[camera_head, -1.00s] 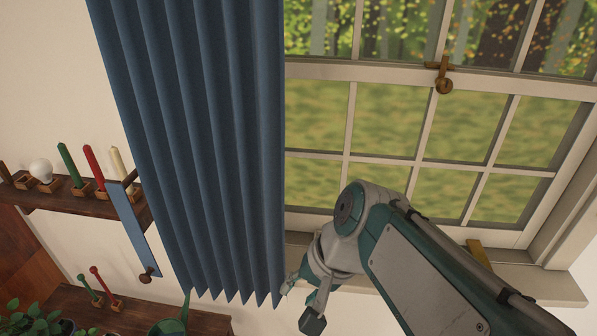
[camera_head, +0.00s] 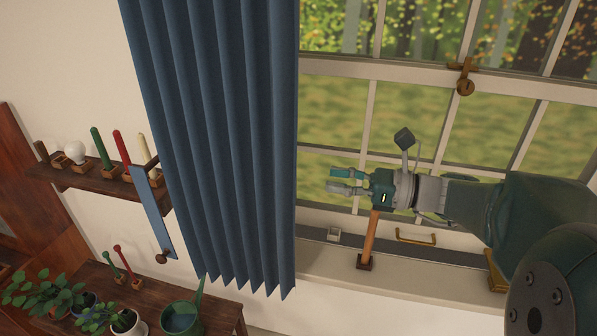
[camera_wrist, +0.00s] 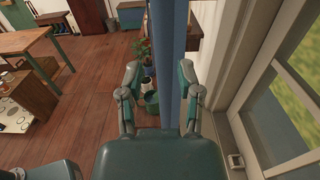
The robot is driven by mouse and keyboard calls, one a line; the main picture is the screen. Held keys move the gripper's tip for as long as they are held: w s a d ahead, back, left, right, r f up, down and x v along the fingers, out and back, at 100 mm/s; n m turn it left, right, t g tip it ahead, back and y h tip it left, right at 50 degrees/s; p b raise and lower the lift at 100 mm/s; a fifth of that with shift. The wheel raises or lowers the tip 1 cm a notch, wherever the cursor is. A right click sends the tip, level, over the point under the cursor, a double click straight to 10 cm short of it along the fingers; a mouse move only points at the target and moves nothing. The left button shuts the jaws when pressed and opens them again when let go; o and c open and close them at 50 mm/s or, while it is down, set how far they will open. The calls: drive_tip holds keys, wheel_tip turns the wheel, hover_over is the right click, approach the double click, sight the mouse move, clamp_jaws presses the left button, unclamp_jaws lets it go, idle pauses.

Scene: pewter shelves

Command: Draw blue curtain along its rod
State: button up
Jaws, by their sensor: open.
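The blue curtain (camera_head: 221,140) hangs in pleats over the left side of the window, bunched rather than spread. My gripper (camera_head: 331,180) is to the right of the curtain's right edge, in front of the glass, fingers pointing left toward it. In the wrist view my gripper (camera_wrist: 161,92) is open, and the curtain (camera_wrist: 171,75) shows edge-on as a narrow blue strip ahead, between the fingertips or beyond them; I cannot tell which. In the head view a gap separates the fingertips from the cloth. The rod is out of view.
The window sill (camera_head: 430,283) holds an orange-handled upright item (camera_head: 369,240) below my gripper. A wall shelf (camera_head: 105,188) with candles and a bulb is left of the curtain. A watering can (camera_head: 182,318) and plants stand on a low table. A brass latch (camera_head: 464,78) is on the window.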

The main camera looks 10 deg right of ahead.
drive_tip(key=x, duration=0.7)
drive_tip(key=shift+w+a, duration=0.15)
drive_tip(key=shift+a, duration=0.1)
drive_tip(key=shift+a, duration=0.1)
clamp_jaws()
